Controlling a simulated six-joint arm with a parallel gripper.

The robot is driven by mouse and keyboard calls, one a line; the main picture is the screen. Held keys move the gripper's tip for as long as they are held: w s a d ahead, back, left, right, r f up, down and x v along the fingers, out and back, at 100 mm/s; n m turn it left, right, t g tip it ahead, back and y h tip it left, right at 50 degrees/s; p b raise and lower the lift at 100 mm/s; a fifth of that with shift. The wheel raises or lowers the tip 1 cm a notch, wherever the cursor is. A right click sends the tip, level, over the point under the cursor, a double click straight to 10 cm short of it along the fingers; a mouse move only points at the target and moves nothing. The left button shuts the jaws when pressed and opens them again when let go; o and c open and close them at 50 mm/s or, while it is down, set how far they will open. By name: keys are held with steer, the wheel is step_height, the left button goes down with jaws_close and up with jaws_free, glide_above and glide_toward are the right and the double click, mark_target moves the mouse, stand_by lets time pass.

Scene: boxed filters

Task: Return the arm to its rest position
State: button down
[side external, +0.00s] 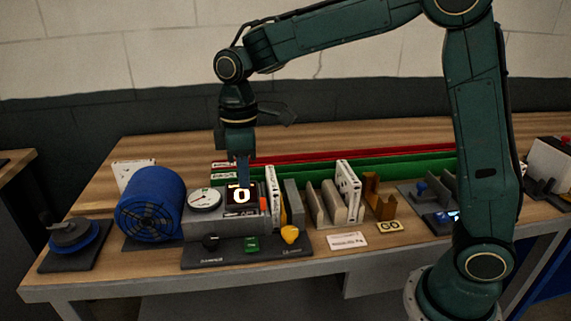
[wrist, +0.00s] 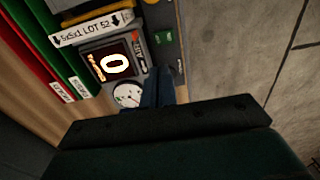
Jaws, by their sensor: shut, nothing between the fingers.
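My gripper (side external: 242,178) points straight down with its blue fingers together and empty. In the side view its tips are just above or in front of the back of the grey test unit (side external: 225,222); I cannot tell whether they touch it. In the wrist view the closed fingers (wrist: 159,82) lie over the unit beside its round white gauge (wrist: 128,95). The unit's lit display (side external: 241,195) shows a 0. My arm reaches over from the right, with its elbow high and its wrist bent down.
A blue ribbed cylinder (side external: 150,207) stands left of the unit. Red (side external: 320,157) and green (side external: 350,169) long strips lie behind. The space above the bench looks clear.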

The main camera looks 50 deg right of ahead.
steer(key=shift+r, duration=0.35)
steer(key=shift+d+r, duration=0.1)
